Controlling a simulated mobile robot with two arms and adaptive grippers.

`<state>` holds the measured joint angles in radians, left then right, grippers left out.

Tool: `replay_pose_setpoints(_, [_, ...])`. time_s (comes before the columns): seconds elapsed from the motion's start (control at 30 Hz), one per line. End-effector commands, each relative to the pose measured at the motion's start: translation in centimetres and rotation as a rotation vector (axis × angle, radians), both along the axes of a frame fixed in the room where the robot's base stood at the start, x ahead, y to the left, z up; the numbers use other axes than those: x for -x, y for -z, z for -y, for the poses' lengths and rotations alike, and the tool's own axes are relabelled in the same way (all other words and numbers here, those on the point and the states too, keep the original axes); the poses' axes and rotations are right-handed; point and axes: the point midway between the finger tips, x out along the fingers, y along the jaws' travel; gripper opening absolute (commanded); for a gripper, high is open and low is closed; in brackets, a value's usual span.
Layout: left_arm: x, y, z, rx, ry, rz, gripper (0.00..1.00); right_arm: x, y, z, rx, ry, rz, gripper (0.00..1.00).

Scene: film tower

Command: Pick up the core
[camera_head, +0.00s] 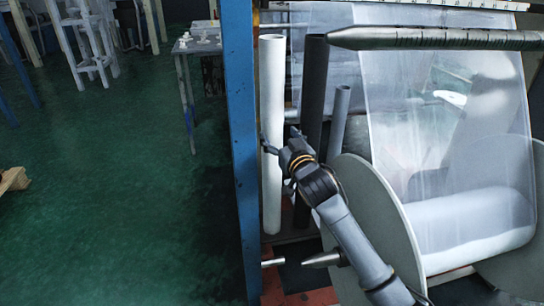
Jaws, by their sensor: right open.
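A tall white tube, which looks like the core (271,85), stands upright just right of the blue post. My right gripper (277,165) reaches in from the lower right and is at the tube's middle height. Its fingers are spread, with one fingertip overlapping the tube's front and another low at its right edge. I cannot tell whether they touch the tube. My left gripper is not in view.
A dark tube (314,85) and a shorter grey tube (339,125) stand to the right. A blue post (241,130) is close on the left. A large film roll (465,225) with a grey end disc (365,190) fills the right. Green floor (110,210) is open at left.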

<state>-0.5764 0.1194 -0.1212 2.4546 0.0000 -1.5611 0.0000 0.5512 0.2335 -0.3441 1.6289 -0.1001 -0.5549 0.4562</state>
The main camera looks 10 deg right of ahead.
Motion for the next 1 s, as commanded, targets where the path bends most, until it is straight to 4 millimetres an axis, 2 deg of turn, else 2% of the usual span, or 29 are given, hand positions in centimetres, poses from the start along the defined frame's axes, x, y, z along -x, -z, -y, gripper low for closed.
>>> replay_pose_setpoints(0.13, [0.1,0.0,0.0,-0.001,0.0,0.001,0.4,-1.0,0.2,-0.2,0.0,0.0,0.0,0.71])
replay_pose_setpoints(0.43, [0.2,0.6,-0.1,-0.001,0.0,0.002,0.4,-4.6,0.4,-0.9,0.0,0.0,0.0,0.71])
replay_pose_setpoints(0.77, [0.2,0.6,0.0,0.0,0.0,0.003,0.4,-5.2,0.4,-1.0,0.0,0.0,-0.001,0.71])
replay_pose_setpoints(0.87, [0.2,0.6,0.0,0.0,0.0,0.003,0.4,-5.2,0.4,-1.0,0.0,0.0,-0.001,0.55])
replay_pose_setpoints(1.0, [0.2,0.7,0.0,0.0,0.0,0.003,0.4,-5.2,0.4,-1.0,0.0,0.0,-0.001,0.26])
